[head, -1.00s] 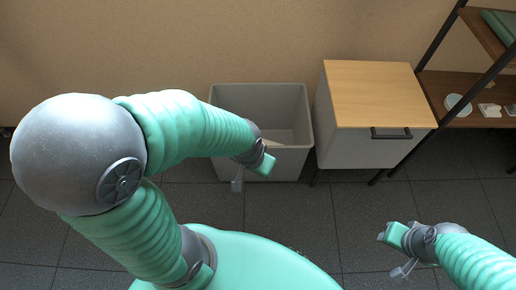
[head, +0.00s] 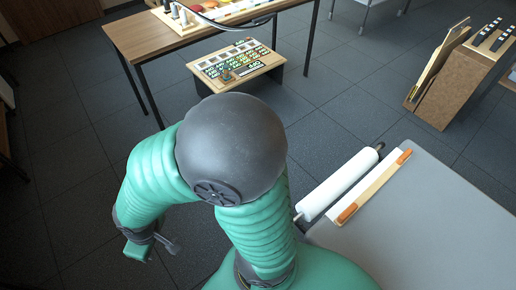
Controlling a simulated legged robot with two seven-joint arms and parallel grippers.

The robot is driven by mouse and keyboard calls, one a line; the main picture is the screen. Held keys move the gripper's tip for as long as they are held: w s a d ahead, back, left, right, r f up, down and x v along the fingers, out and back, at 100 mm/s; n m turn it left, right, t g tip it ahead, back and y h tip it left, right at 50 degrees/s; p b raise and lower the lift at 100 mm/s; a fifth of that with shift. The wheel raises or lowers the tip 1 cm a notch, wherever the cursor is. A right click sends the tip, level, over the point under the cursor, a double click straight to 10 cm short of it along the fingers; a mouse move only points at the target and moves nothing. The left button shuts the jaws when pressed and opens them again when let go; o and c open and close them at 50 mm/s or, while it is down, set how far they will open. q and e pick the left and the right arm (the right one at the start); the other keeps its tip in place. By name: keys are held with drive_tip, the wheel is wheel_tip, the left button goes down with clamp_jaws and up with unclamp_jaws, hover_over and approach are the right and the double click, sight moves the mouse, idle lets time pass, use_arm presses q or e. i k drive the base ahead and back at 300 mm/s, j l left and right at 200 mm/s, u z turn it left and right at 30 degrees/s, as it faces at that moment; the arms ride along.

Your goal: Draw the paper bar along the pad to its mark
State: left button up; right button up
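The paper bar (head: 374,187) is a pale strip with an orange block at each end. It lies along the left edge of the grey pad (head: 440,222), beside a white paper roll (head: 340,183). No mark shows clearly on the pad. My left gripper (head: 154,249) hangs low at the left, over the floor, with its fingers apart and nothing seen between them. It is far from the bar, with my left arm's large grey elbow between. My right gripper is not in view.
A brown cardboard-like holder (head: 455,85) with boards stands at the back right. Dark tiled floor (head: 330,110) is clear between them.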

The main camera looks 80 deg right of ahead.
sight(344, 217)
drive_tip(key=z, duration=3.8)
